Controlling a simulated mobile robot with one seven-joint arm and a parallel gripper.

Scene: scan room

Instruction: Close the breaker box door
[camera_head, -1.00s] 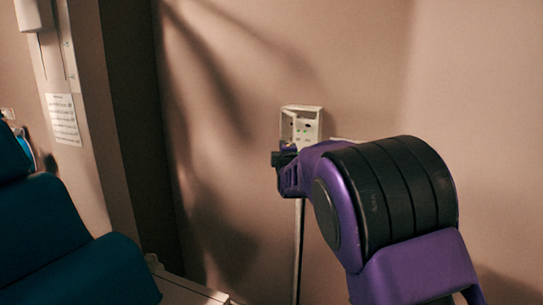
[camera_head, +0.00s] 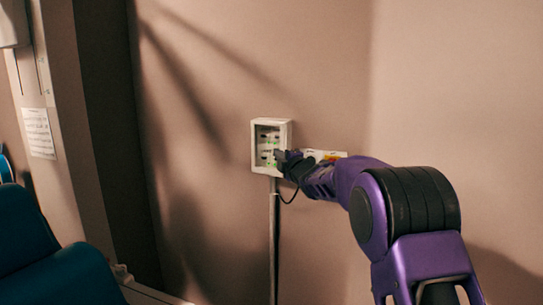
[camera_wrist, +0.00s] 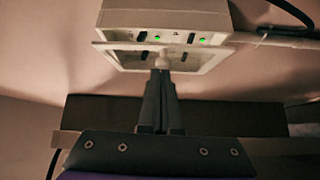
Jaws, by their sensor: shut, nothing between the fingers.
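The white breaker box (camera_head: 254,150) is on the wall at the middle of the head view, with small green lights inside. It also shows at the top of the wrist view (camera_wrist: 165,18). In the wrist view a white-framed door (camera_wrist: 215,62) with a see-through pane stands at an angle to the box, with a gap showing green lights. A pale knob (camera_wrist: 162,60) is on the door. My gripper (camera_head: 281,158) is at the right side of the box. Its fingers (camera_wrist: 161,75) are shut and empty, with tips at the knob; I cannot tell whether they touch.
A pale conduit (camera_head: 272,245) runs down the wall below the box. A white wall plate (camera_head: 318,154) with a yellow part is behind my wrist, and a black cable hangs near it. A teal chair (camera_head: 65,275) is at lower left. The wall above the box is clear.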

